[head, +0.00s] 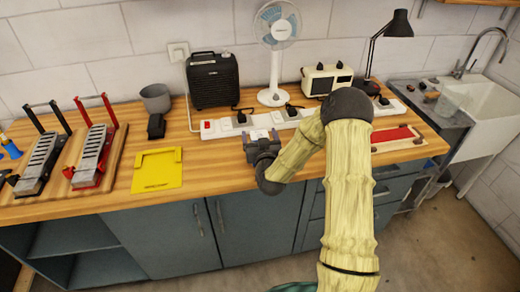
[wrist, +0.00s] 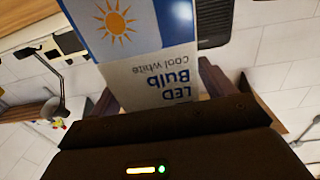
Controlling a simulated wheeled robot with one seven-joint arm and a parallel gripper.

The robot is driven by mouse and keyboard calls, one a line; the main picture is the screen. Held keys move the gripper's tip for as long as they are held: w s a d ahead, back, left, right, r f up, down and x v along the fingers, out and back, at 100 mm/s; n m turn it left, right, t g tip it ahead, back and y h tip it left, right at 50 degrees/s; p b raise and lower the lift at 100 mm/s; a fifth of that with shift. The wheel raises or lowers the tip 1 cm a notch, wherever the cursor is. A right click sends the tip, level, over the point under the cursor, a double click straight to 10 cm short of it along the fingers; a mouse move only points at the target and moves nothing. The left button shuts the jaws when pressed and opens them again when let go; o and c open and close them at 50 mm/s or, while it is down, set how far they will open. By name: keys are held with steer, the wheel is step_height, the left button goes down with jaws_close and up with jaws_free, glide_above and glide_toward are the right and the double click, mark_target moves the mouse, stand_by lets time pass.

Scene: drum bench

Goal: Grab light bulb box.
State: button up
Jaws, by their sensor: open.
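The light bulb box (wrist: 150,55) fills the upper middle of the wrist view. It is white and blue, with an orange sun and the words "LED Bulb cool white" upside down. My gripper (wrist: 160,90) is open, with one finger on each side of the box's near end. I cannot tell whether the fingers touch it. In the head view my gripper (head: 262,146) is low over the wooden bench, in front of the power strip, and mostly hides the box.
A long white power strip (head: 222,127) runs behind my gripper. A yellow folder (head: 158,170) lies to the left, and a red-topped tray (head: 396,137) to the right. A fan (head: 276,50), a black heater (head: 212,80) and a black lamp (head: 397,25) stand at the back.

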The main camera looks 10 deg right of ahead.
steer(key=shift+w, duration=0.15)
steer(key=c, duration=1.1)
steer(key=shift+o, duration=0.2)
steer(key=shift+a+r, duration=0.1)
steer(key=shift+r, duration=0.05)
step_height(320, 180, up, 9)
steer(key=shift+w+f+b, duration=0.1)
steer(key=shift+b, duration=0.4)
steer(key=shift+a+r, duration=0.15)
steer(key=shift+r, duration=0.4)
steer(key=shift+d, duration=0.2)
